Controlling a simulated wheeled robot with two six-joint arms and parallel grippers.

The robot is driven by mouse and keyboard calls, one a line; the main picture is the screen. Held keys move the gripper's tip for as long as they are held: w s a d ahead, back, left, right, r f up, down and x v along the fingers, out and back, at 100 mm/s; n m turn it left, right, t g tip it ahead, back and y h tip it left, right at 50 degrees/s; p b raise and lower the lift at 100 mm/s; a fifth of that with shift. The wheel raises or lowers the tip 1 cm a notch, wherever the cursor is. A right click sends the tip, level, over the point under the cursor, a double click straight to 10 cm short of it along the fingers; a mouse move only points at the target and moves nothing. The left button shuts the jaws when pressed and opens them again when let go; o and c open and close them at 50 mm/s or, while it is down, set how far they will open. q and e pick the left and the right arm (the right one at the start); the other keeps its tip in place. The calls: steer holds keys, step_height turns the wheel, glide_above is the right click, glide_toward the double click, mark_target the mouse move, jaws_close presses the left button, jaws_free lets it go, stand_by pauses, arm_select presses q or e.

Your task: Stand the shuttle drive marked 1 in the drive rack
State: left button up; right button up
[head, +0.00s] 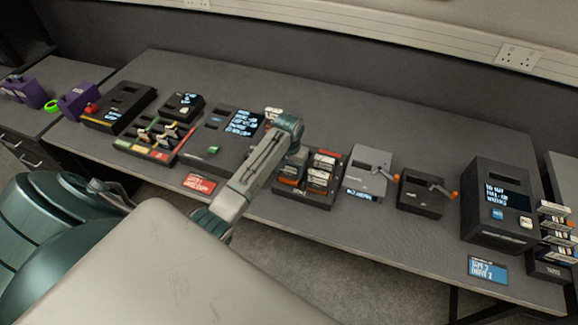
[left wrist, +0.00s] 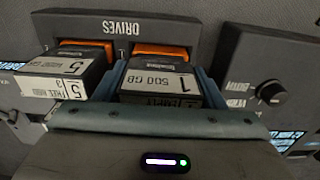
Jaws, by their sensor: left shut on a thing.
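The drive is at the drive rack (left wrist: 180,30), a dark block marked DRIVES. I cannot tell how deep it sits. A drive marked 5 (left wrist: 62,78) stands beside it. In the head view the drive rack (head: 299,194) is mid-bench; my left gripper (head: 291,152) is over its left part, and my wrist partly hides it. My right gripper is not in view.
Other drives (head: 320,178) stand close by in the rack. A grey box with a lever (head: 370,165) is to its right, and a dark console (head: 215,135) with a screen to its left. A knob panel (left wrist: 265,95) is close beside the gripper. The bench front has clear room.

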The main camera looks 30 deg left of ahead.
arm_select(q)
steer(key=shift+f, duration=0.55)
stand_by(0.4)
steer(key=o, duration=1.6)
steer(key=shift+r, duration=3.75)
